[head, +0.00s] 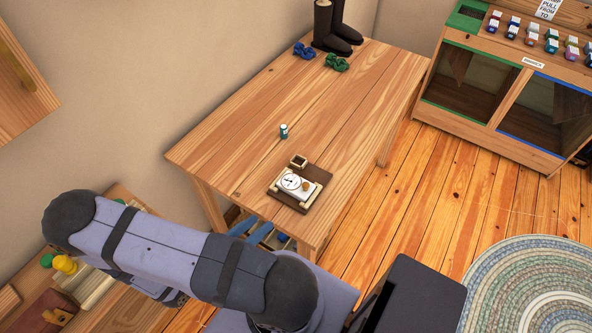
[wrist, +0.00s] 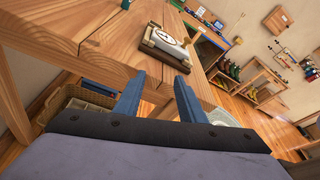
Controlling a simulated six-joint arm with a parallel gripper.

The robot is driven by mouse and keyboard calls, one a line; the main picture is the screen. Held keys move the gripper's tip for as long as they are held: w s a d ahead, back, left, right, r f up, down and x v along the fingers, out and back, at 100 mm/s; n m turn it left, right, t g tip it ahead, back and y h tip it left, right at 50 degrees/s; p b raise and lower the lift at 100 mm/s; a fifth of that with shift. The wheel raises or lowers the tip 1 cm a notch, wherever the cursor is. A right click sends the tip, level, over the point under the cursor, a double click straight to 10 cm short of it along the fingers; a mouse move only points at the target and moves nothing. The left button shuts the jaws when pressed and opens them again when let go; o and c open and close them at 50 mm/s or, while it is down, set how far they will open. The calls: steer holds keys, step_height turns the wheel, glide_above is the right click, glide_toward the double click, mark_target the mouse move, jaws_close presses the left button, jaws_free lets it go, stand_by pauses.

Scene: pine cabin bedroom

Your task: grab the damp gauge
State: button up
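A white gauge with a round dial (head: 290,182), which I take to be the damp gauge, lies face up between pale corner blocks on a dark wooden board (head: 290,201). The board is near the front end of the pine table (head: 330,105). In the wrist view the dial (wrist: 167,38) shows beyond my fingers, at the upper middle. My gripper (wrist: 160,76) is open, its two blue fingers apart with nothing between them. It is short of the gauge, close to the table's edge, and not touching the gauge.
A small open wooden box (head: 299,161) sits beside the board. Black boots (head: 331,28), blue (head: 304,50) and green (head: 337,62) bundles are at the far end. A basket (wrist: 75,103) is below the table.

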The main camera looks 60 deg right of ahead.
steer(key=w+r+t, duration=0.1)
steer(key=w+d+r+t+h, duration=0.1)
steer(key=w+d+t, duration=0.1)
steer(key=shift+w+d+r+n, duration=0.25)
steer(key=shift+w+r+n, duration=0.15)
steer(key=m+g+h+b, duration=0.1)
steer(key=m+h+b, duration=0.1)
steer(key=m+b, duration=0.15)
glide_toward(304, 187)
steer(key=d, duration=0.1)
steer(key=w+d, duration=0.1)
steer(key=d+f, duration=0.1)
steer(key=shift+w+d, duration=0.1)
steer(key=shift+w, duration=0.15)
steer(key=shift+s+d+r+m+g, duration=0.25)
steer(key=shift+s+g, duration=0.05)
steer(key=shift+s, duration=0.15)
steer(key=shift+d+p, duration=0.45)
steer(key=shift+d, duration=0.6)
steer(key=shift+s+d+r+p, duration=0.15)
steer(key=shift+d+p, duration=0.25)
steer(key=shift+d, duration=0.4)
steer(key=shift+s+d+r+p, duration=0.15)
steer(key=shift+d+p, duration=0.25)
steer(key=shift+d, duration=0.4)
steer(key=shift+d+f, duration=0.15)
steer(key=shift+d, duration=0.85)
